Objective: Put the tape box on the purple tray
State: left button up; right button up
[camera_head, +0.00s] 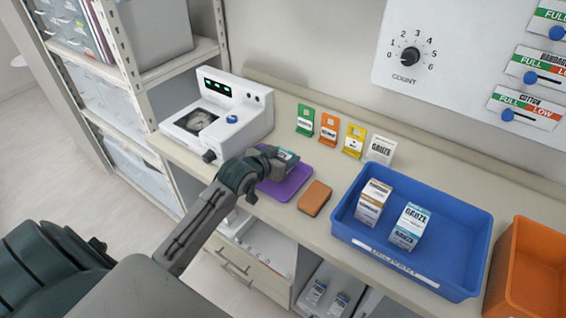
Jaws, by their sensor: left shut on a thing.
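My left gripper (270,166) reaches in from the left and is shut on a small box with a teal and white face, the tape box (288,157). The gripper hides much of the box. The purple tray (291,185) lies flat on the counter under and beside the gripper. The box shows over the tray's back part; I cannot tell whether it touches the tray. My right gripper is not in view.
An orange-brown block (314,198) lies just right of the tray. A blue bin (452,250) holds two boxes, and an orange bin (530,270) stands at far right. A white device (222,112) stands at left. Several coloured cards (329,128) stand behind.

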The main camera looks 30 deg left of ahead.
pick_arm(q)
jog(key=shift+f+p, duration=0.45)
jog(key=shift+f, duration=1.3)
jog(key=o, duration=1)
jog(key=shift+f, duration=0.1)
jog(key=b+v, duration=0.1)
jog(key=v, duration=1.1)
jog(key=shift+s+d, duration=0.1)
